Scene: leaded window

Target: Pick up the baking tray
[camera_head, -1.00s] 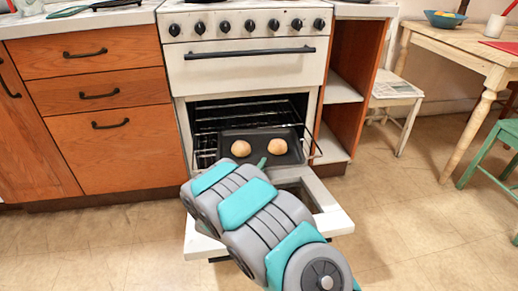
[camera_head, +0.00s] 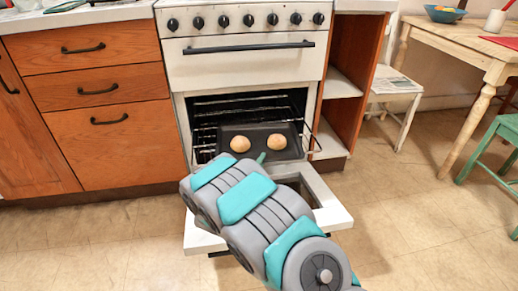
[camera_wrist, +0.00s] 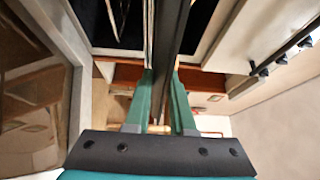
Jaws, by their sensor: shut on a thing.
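The dark baking tray (camera_head: 258,128) is inside the open oven, at the wire rack, with two round buns on it, a left bun (camera_head: 240,144) and a right bun (camera_head: 276,142). My arm reaches over the lowered oven door to the tray's front edge. My gripper (camera_head: 262,158) is mostly hidden behind the arm in the head view. In the wrist view my gripper (camera_wrist: 162,85) has its teal fingers closed on a dark strip, the tray's edge (camera_wrist: 170,35). I cannot tell whether the tray rests on the rack or is slightly raised.
The oven door (camera_head: 335,214) hangs open below the arm. The wire rack (camera_head: 205,140) has side rails close to the tray. Wooden drawers (camera_head: 110,150) stand left, an open shelf unit (camera_head: 345,95) right. A table (camera_head: 465,50) and green chair (camera_head: 490,150) are at far right. Floor is clear.

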